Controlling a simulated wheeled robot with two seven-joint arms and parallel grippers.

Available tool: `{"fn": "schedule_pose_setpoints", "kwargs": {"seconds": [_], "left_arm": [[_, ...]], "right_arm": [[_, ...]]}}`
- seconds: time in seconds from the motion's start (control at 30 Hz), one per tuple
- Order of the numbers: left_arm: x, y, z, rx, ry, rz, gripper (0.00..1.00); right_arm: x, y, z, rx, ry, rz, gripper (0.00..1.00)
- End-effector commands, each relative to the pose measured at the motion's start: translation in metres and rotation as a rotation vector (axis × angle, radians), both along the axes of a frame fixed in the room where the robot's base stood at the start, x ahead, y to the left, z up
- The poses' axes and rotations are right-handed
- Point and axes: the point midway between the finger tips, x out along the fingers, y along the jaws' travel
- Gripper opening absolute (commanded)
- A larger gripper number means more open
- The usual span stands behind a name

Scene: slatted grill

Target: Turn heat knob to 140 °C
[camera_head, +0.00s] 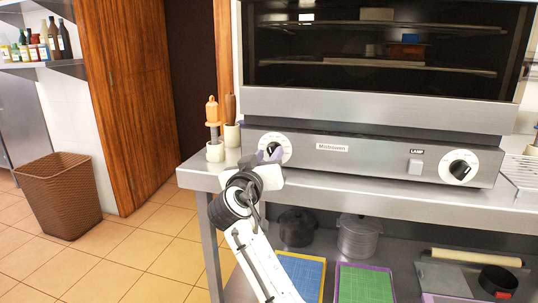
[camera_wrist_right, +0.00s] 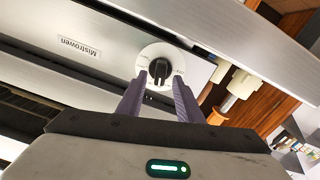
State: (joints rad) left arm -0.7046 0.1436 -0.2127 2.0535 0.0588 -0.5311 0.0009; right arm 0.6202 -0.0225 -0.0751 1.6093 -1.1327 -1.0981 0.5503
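A round white dial with a black knob (camera_head: 274,147) sits at the left end of the oven's front panel. In the right wrist view the black knob (camera_wrist_right: 159,70) is seen face on, and its dial markings are too small to read. My right gripper (camera_head: 268,156) is in front of this dial and partly covers it. Its two purple fingers (camera_wrist_right: 160,83) are apart, with the tips on either side of the black knob and small gaps beside it. I cannot tell whether they touch the dial. A second knob (camera_head: 461,170) is at the panel's right end. My left gripper is not in view.
The oven (camera_head: 370,105) stands on a steel table (camera_head: 330,182). Holders with an orange-handled tool (camera_head: 212,112) stand left of the panel. A lamp switch (camera_head: 415,167) is near the right knob. Pots (camera_head: 358,236) and boards are on the lower shelf.

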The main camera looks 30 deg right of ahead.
Motion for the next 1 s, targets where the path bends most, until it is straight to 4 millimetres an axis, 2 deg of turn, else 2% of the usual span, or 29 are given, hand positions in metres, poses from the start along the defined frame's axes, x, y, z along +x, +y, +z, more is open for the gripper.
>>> {"fn": "schedule_pose_setpoints", "kwargs": {"seconds": [0.13, 0.4, 0.43, 0.6, 0.63, 1.0], "left_arm": [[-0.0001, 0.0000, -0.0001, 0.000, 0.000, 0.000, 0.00], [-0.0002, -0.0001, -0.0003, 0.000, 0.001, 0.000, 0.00], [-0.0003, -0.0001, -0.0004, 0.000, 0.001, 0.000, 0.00], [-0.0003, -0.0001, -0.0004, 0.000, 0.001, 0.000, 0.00], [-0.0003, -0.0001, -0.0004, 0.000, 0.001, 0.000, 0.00], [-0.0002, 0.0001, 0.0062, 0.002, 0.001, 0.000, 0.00]], "right_arm": [[0.0068, -0.0081, 0.0002, 0.001, -0.001, 0.001, 0.33], [0.0080, -0.0094, -0.0004, 0.002, 0.000, 0.001, 0.33], [0.0079, -0.0093, -0.0003, 0.002, 0.000, 0.001, 0.31], [0.0079, -0.0091, -0.0004, 0.002, 0.000, 0.001, 0.02], [0.0078, -0.0090, -0.0004, 0.002, 0.000, 0.001, 0.00], [0.0080, -0.0087, 0.0011, -0.037, 0.045, 0.001, 0.00]]}}
